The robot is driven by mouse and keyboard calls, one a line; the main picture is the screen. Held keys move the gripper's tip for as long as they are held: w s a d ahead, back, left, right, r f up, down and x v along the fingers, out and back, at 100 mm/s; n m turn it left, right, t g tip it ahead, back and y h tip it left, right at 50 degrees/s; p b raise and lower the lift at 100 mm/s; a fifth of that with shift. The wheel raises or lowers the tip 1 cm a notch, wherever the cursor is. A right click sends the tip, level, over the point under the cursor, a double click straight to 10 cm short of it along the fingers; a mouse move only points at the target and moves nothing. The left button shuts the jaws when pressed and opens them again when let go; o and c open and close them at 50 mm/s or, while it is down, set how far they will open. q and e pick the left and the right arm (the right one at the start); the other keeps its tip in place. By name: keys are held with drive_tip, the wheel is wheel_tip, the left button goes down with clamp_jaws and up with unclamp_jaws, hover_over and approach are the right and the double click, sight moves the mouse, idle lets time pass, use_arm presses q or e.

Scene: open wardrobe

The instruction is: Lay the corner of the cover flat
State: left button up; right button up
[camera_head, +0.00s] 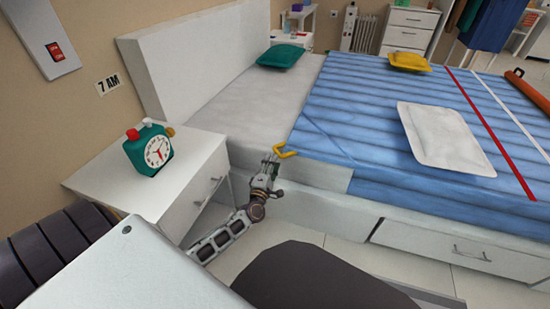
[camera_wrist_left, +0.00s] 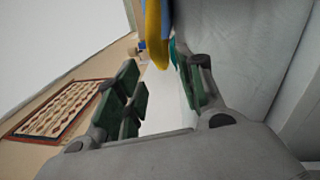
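The blue quilted cover (camera_head: 345,105) lies over the right part of the bed. A crease runs across it near its near-left corner. A yellow curved tab (camera_head: 287,151) is at that corner, by the bed's near edge. My left gripper (camera_head: 270,168) is just below and left of the tab, beside the bed. In the left wrist view, the gripper's green-padded fingers (camera_wrist_left: 165,90) stand apart with nothing clamped between them. The yellow tab (camera_wrist_left: 155,35) hangs ahead of them, with a bit of blue beside it. My right gripper is not in view.
A white nightstand (camera_head: 165,185) with a green alarm clock (camera_head: 150,149) stands left of the bed. A white pillow (camera_head: 443,138) and a yellow one (camera_head: 409,61) lie on the cover. A green pillow (camera_head: 280,55) lies by the headboard. The bare mattress (camera_head: 245,100) is clear.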

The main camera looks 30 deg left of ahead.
use_arm(q)
drive_tip(key=shift+b+x, duration=0.55)
drive_tip(key=shift+x, duration=1.7)
clamp_jaws()
